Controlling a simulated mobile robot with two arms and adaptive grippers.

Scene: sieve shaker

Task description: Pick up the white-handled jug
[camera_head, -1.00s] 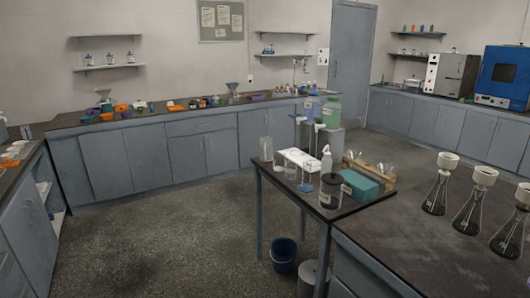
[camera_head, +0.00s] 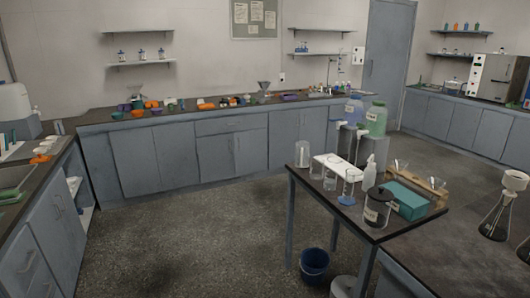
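I cannot make out a white-handled jug for certain in the head view; many vessels are too small to tell. Clear vessels stand on the small dark table (camera_head: 345,207): a tall one (camera_head: 302,154) at its back left corner, and a cylinder with a blue base (camera_head: 348,189) near the middle. A white squirt bottle (camera_head: 369,174) and a dark-lidded jar (camera_head: 377,208) stand to their right. Neither of my grippers is in view.
A long bench (camera_head: 225,115) with small coloured items runs along the back wall. Another bench (camera_head: 45,185) stands at left. A blue bucket (camera_head: 314,266) is on the floor by the small table. The middle floor (camera_head: 180,225) is clear.

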